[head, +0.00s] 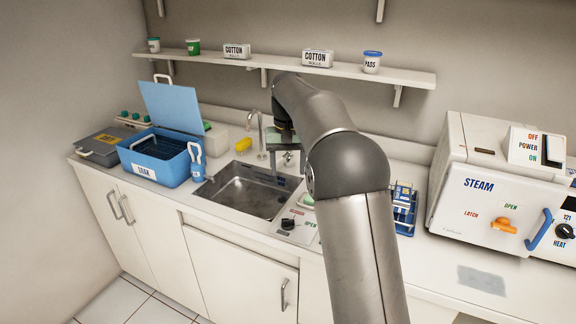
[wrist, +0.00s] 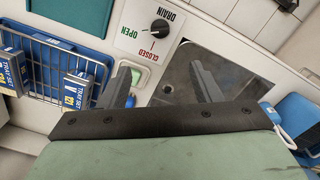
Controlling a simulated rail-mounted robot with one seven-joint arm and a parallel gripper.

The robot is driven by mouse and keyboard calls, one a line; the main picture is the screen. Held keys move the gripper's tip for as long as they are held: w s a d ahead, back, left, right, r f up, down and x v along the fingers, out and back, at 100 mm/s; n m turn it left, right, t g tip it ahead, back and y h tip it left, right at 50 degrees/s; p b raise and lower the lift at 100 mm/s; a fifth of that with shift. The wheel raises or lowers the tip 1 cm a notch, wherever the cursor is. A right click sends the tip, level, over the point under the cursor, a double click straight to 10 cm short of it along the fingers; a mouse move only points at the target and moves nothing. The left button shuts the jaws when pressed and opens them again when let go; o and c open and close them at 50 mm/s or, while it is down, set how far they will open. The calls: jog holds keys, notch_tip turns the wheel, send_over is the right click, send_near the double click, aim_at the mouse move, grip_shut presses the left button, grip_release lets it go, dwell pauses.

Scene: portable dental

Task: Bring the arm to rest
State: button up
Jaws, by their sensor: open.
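My arm rises from the bottom of the head view and bends over at its elbow towards the sink. My gripper (wrist: 162,88) shows in the wrist view with its two dark fingers apart and nothing between them. It is above the counter beside the sink (wrist: 178,95), near the drain knob (wrist: 160,27). In the head view the arm hides most of the gripper, and only a green part of the hand shows over the sink (head: 245,192). The drain knob's pointer is hard to read.
A blue soak tub (head: 157,160) with a raised lid stands left of the sink. A wire rack (wrist: 45,65) with labelled tray sets is beside the gripper. A steam sterilizer (head: 490,200) stands at right. A shelf (head: 290,65) with cotton boxes runs behind the arm.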

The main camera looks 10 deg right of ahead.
jog(key=s+f, duration=0.3)
jog(key=s, duration=0.9)
jog(key=s+f+n, duration=0.1)
jog(key=s+f, duration=0.2)
jog(key=s, duration=1)
jog(key=s+f+n, duration=0.1)
jog(key=s+f, duration=0.3)
jog(key=s, duration=0.9)
jog(key=shift+s+a, duration=0.2)
jog(key=shift+a, duration=0.25)
